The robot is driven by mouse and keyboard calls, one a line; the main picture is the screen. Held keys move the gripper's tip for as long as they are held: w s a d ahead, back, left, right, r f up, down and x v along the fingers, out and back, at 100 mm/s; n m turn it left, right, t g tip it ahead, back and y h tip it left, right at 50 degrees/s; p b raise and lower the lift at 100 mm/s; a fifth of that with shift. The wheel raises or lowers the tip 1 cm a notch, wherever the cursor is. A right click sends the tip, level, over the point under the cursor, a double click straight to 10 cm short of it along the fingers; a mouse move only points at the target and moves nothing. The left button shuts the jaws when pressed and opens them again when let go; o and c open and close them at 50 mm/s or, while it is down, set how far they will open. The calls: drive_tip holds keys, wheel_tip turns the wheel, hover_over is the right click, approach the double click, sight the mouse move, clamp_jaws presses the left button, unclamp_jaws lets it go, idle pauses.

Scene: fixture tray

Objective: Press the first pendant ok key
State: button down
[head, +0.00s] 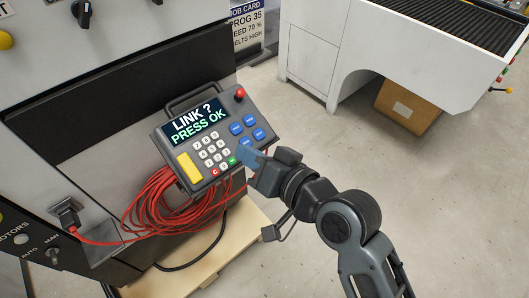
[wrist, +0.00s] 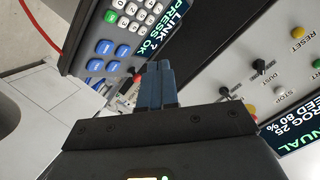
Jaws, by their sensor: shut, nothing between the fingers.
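The pendant (head: 186,186) leans tilted against a machine in the head view. Its screen (head: 196,121) reads "LINK ? PRESS OK". A small green key (head: 231,160) sits at the lower right of the white number keys, beside a red key (head: 215,172). My gripper (head: 240,152) is shut and empty, with its blue fingertips just right of the green key. Whether they touch the pendant cannot be told. In the wrist view the shut fingers (wrist: 155,66) lie right of the pendant's keys, and the green key (wrist: 112,17) shows at the upper left.
Larger blue keys (head: 249,120) and a red button (head: 240,93) are on the pendant's right side. A coiled red cable (head: 155,205) hangs below it. A machine panel with buttons and another screen (wrist: 297,140) shows at right in the wrist view.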

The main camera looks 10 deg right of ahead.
sight(232, 160)
drive_tip(key=shift+w+d+r, duration=0.2)
drive_tip(key=shift+w+r, duration=0.15)
drive_tip(key=w+a+f+b, duration=0.2)
drive_tip(key=w+f+b, duration=0.1)
drive_tip(key=f+b, duration=0.3)
drive_tip(key=shift+w+a+f, duration=0.2)
drive_tip(key=shift+w+f, duration=0.15)
drive_tip(key=shift+f, duration=0.5)
idle(1.7)
drive_tip(key=shift+w+a+f+b, duration=0.1)
drive_tip(key=shift+w+f+b, duration=0.1)
drive_tip(key=shift+f+b, duration=0.2)
